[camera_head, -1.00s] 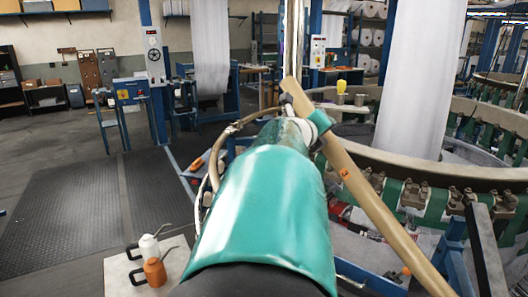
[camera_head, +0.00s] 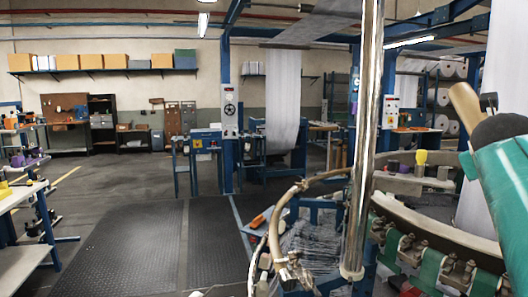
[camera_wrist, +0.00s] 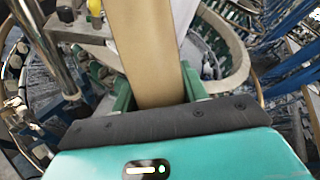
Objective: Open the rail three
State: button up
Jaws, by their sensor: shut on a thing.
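A long tan bar, which looks like the rail, runs through my gripper (camera_wrist: 158,92) in the wrist view. The bar (camera_wrist: 145,45) lies between the two green fingers and extends away toward the top of the picture. My gripper is shut on it. In the head view only one end of the tan bar (camera_head: 464,100) shows at the right edge, behind my teal arm. The rest of it is hidden or out of the picture. No number marking it as rail three can be read.
The curved loom ring (camera_head: 430,228) with green clamps lies at the lower right. A shiny vertical pole (camera_head: 366,140) stands before it, with a tan hose (camera_head: 283,215) beside it. Open floor with dark mats (camera_head: 135,250) lies left. A workbench (camera_head: 20,225) is at the left edge.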

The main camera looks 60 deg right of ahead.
jog(key=shift+s, duration=0.15)
dwell(0.3)
jog(key=o, duration=1.4)
jog(key=shift+d+f, duration=0.1)
jog(key=shift+d, duration=0.05)
jog(key=shift+a+r, duration=0.2)
